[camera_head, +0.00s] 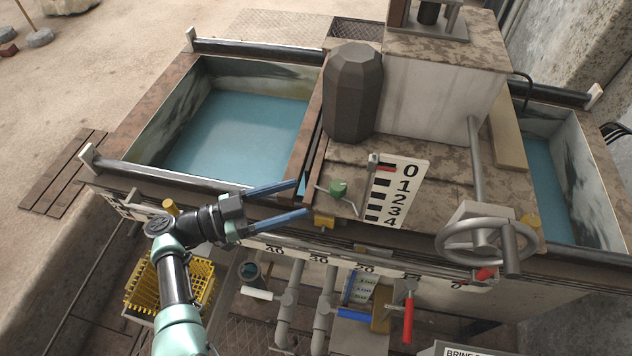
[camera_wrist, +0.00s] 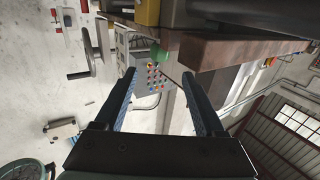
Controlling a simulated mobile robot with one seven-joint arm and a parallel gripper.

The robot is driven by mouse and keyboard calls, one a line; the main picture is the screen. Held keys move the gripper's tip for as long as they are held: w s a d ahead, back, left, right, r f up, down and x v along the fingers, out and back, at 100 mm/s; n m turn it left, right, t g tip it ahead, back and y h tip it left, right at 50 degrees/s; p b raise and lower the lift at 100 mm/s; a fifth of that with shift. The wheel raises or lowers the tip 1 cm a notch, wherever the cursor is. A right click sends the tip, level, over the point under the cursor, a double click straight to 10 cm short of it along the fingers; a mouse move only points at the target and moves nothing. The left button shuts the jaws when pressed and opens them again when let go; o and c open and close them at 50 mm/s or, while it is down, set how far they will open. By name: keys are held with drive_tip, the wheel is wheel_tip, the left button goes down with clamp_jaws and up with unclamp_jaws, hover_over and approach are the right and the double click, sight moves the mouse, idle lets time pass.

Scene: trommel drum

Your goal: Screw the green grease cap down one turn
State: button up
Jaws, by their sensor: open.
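The green grease cap (camera_head: 338,188) sits on the wooden deck between the two water tanks, left of a numbered scale board. In the wrist view the green cap (camera_wrist: 162,55) shows ahead, between and beyond the fingertips. My gripper (camera_head: 306,198) is open and empty, its two long blue fingers pointing right toward the cap. The fingertips are to the left of the cap and apart from it. My gripper also shows in the wrist view (camera_wrist: 166,75), with a finger on each side.
A dark faceted post (camera_head: 353,95) stands behind the cap. The scale board (camera_head: 396,190) is close on its right, and a bent metal rod is beside it. A handwheel (camera_head: 487,240) is farther right. A yellow basket (camera_head: 172,285) is below my arm.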

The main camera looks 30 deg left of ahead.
drive_tip(key=v, duration=0.2)
drive_tip(key=shift+s+a, duration=0.3)
drive_tip(key=shift+w, duration=0.1)
